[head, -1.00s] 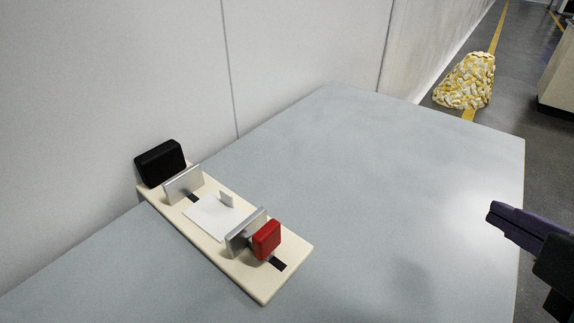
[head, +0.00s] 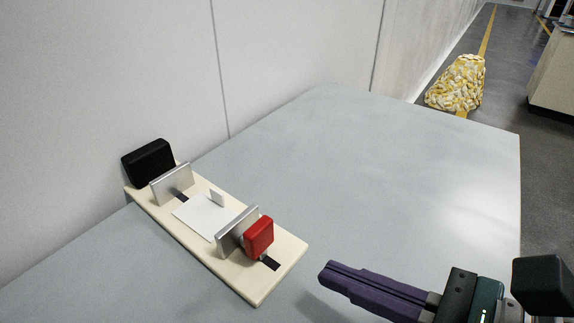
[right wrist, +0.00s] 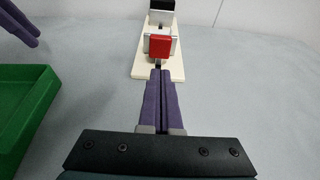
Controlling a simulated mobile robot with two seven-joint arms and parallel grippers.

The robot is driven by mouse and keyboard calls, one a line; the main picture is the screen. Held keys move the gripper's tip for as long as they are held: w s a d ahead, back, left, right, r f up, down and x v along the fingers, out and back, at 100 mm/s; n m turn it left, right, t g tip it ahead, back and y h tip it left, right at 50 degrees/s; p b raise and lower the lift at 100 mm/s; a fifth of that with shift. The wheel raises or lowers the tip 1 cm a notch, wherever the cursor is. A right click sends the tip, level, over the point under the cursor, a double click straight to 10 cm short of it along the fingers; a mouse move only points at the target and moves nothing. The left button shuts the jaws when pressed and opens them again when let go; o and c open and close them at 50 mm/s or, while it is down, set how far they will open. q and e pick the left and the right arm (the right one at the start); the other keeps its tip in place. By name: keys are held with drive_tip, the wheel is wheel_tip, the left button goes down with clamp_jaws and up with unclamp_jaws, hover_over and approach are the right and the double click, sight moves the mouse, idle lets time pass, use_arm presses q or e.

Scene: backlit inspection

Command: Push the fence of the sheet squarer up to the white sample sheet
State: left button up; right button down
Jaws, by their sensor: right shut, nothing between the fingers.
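The sheet squarer has a cream base (head: 258,290) lying on the grey table. Its movable fence, a metal plate (head: 232,236) with a red pad (head: 259,237), stands at the near right end; they also show in the right wrist view (right wrist: 160,47). The white sample sheet (head: 198,217) lies flat between this fence and another metal plate (head: 171,184). I cannot tell whether fence and sheet touch. My right gripper (head: 326,272) is shut and empty, right of the red pad and apart from it. My left gripper (right wrist: 22,24) shows partly in the right wrist view, its jaws unclear.
A black block (head: 149,163) stands at the squarer's far end, near the wall. A green tray (right wrist: 28,115) is at the left of the right wrist view. The table (head: 370,170) right of the squarer is clear. A yellow-and-white heap (head: 457,83) lies on the floor beyond.

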sight(265, 239)
use_arm(q)
drive_tip(key=shift+r, duration=0.15)
use_arm(e)
drive_tip(key=x, duration=0.5)
drive_tip(key=r+x, duration=0.1)
drive_tip(key=x, duration=0.1)
drive_tip(key=shift+w+a, duration=0.25)
drive_tip(key=shift+a, duration=0.05)
